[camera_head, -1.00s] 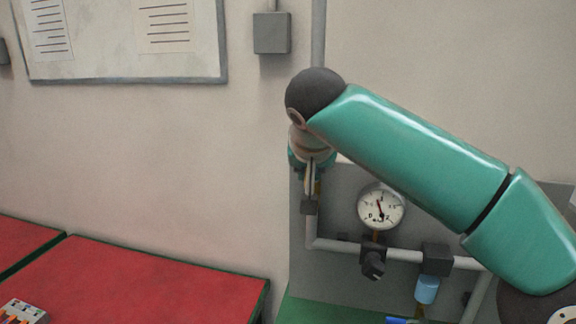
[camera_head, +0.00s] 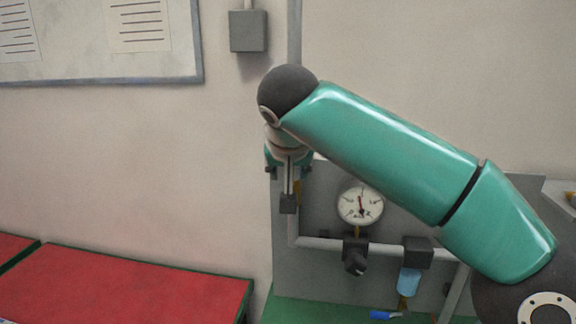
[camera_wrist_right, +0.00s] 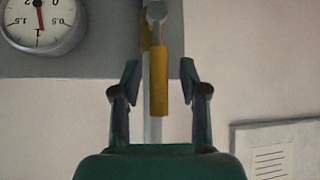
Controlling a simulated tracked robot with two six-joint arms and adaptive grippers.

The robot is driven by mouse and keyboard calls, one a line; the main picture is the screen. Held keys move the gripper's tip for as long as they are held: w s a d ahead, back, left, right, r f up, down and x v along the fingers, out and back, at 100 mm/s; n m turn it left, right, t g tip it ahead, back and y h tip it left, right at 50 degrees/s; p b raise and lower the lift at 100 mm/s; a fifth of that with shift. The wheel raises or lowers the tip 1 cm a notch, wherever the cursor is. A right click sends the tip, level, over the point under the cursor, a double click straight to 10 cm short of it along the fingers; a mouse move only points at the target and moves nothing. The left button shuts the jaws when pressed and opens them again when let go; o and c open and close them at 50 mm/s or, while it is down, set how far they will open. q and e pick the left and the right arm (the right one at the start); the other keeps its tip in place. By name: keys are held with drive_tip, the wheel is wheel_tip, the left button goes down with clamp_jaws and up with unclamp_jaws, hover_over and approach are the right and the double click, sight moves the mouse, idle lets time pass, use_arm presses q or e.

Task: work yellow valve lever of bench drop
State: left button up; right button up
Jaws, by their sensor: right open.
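The yellow valve lever (camera_wrist_right: 159,85) stands between the two fingers of my right gripper (camera_wrist_right: 160,78) in the right wrist view, with a gap on each side. The gripper is open around it, and neither finger visibly touches the lever. Behind the lever runs the pale vertical pipe (camera_wrist_right: 152,128). In the head view my right gripper (camera_head: 288,172) is at this pipe (camera_head: 293,228), partly hidden by my own wrist; only a sliver of yellow (camera_head: 298,188) shows beside it. My left gripper is in neither view.
A round pressure gauge (camera_head: 360,204) is close to the right of the gripper, on a grey panel (camera_head: 325,222). Below are a black regulator knob (camera_head: 355,262) and a blue filter bowl (camera_head: 409,282). A red bench top (camera_head: 120,285) lies at the lower left.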

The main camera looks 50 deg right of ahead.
drive_tip(key=v, duration=1.1)
drive_tip(key=shift+s+a+r, duration=0.15)
drive_tip(key=shift+a+r, duration=0.05)
drive_tip(key=shift+a, duration=0.1)
